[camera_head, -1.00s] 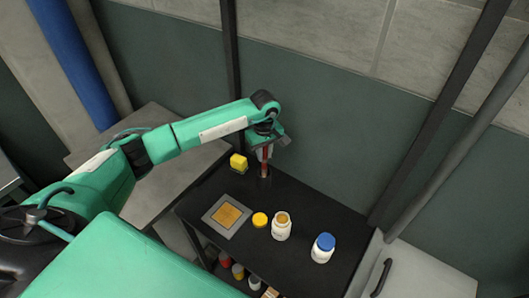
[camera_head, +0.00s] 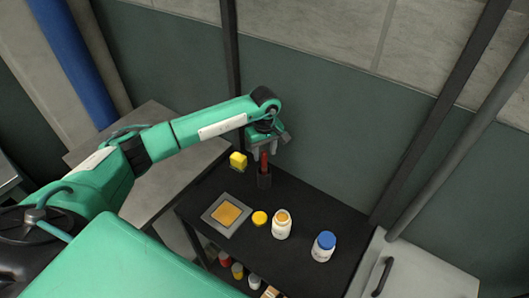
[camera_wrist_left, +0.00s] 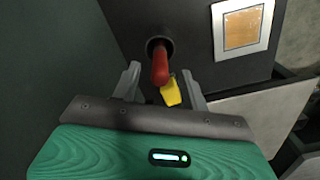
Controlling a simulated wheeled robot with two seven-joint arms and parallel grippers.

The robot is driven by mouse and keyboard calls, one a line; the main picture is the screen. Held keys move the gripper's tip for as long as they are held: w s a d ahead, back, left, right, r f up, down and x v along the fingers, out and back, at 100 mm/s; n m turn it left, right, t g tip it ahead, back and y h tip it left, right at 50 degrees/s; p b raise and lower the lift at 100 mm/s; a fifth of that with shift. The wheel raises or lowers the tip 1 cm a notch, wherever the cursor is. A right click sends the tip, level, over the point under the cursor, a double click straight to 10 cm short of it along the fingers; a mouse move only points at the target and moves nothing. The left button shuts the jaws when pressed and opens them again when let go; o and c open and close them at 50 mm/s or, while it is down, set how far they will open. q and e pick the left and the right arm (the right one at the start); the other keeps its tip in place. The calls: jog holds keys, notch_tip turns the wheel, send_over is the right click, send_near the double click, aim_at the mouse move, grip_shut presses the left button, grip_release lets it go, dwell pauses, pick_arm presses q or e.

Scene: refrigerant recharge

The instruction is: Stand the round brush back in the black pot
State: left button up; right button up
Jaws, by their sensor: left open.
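The round brush stands in the black pot (camera_head: 264,181), with its red handle (camera_head: 264,162) sticking up out of the pot's mouth. The wrist view looks down on the red handle (camera_wrist_left: 160,66) and the dark round pot (camera_wrist_left: 152,46) beneath it. The bristle end is hidden inside the pot. My left gripper (camera_head: 262,148) is open just above the handle, and in the wrist view its two fingers (camera_wrist_left: 160,84) stand apart on either side of the handle, with gaps. My right gripper is out of view.
A square tray with a tan pad (camera_head: 227,214), a yellow lid (camera_head: 260,219), an open white jar (camera_head: 281,228) and a blue-capped jar (camera_head: 323,246) stand on the black table (camera_head: 300,204). A wall rises behind.

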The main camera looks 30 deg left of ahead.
pick_arm(q)
notch_tip(320, 180, up, 13)
jog(key=b, duration=0.4)
dwell(0.6)
jog(key=shift+f, duration=0.1)
